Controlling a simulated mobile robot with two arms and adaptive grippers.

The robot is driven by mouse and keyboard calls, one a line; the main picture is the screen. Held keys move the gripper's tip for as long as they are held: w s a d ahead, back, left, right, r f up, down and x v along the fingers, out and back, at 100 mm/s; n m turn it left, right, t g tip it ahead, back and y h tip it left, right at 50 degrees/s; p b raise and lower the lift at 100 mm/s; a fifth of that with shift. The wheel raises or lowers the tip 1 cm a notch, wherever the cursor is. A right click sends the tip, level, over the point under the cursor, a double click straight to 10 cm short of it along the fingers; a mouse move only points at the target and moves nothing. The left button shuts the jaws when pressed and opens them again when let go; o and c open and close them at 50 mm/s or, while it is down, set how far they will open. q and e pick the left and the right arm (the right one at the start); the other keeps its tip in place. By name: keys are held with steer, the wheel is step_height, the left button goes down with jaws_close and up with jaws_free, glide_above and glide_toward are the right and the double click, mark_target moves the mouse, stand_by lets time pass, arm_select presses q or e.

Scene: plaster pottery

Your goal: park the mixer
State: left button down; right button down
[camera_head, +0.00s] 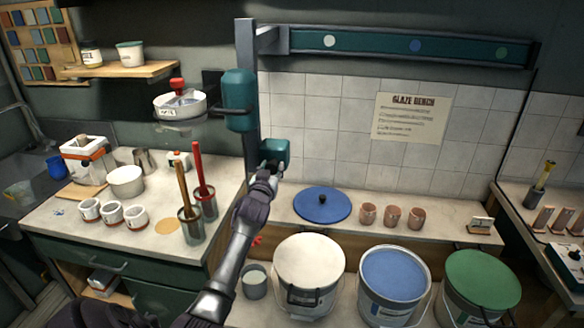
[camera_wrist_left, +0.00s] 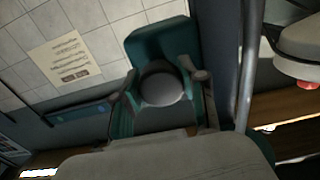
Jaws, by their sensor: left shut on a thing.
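A teal housing (camera_head: 239,100) sits on a dark upright post (camera_head: 247,60), with a dark bracket reaching left from it; I take this to be part of the mixer but cannot tell for sure. Lower on the post is a teal block (camera_head: 276,152). My left gripper (camera_head: 268,168) is shut on this block, coming up from below and in front. In the left wrist view the teal block (camera_wrist_left: 158,42) fills the middle, with a round dark knob (camera_wrist_left: 161,88) between the fingers. My right gripper is not in view.
Right are a blue disc (camera_head: 322,205), several clay cups, and white (camera_head: 310,262), blue (camera_head: 394,273) and green (camera_head: 482,280) buckets. A teal rail (camera_head: 370,46) runs above.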

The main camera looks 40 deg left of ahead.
arm_select(q)
steer(key=shift+s+a, duration=0.35)
steer(key=shift+a, duration=0.4)
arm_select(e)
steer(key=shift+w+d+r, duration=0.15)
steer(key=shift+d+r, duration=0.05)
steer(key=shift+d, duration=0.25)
arm_select(q)
steer(key=c, duration=1.1)
jaws_free()
steer(key=o, duration=0.5)
steer(key=shift+s+a+f, duration=0.1)
steer(key=shift+a, duration=0.1)
steer(key=shift+c, duration=0.2)
steer(key=shift+d, duration=0.1)
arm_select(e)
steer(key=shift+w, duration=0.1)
arm_select(q)
steer(key=v, duration=1.2)
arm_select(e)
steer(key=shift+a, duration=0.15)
